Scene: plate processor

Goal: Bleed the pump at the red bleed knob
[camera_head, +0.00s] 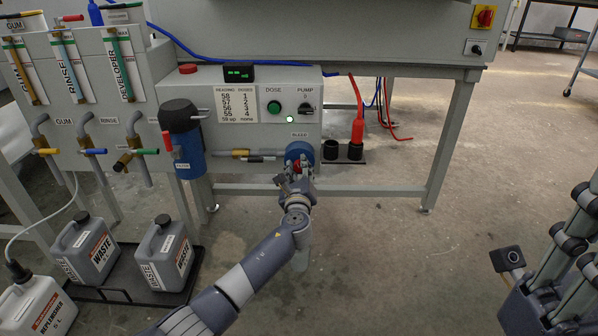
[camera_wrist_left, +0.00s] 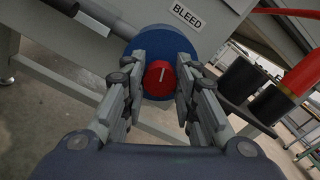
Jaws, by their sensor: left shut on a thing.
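The red bleed knob (camera_wrist_left: 159,78) has a white pointer line, nearly upright in the left wrist view, and sits on a round blue pump face (camera_wrist_left: 140,47) under the BLEED label (camera_wrist_left: 186,14). In the head view, the knob is mostly hidden behind my fingers, in front of the blue pump (camera_head: 300,150). My left gripper (camera_wrist_left: 159,90) is shut on the knob, with its fingers on either side. My right gripper (camera_head: 548,230) is at the right edge, far from the knob; its fingers stand apart and I see nothing between them.
Above the pump are a green DOSE button (camera_head: 274,107) and a PUMP switch (camera_head: 305,108). A blue filter (camera_head: 187,145) stands to the left. WASTE jugs (camera_head: 88,250) stand on a floor tray at left.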

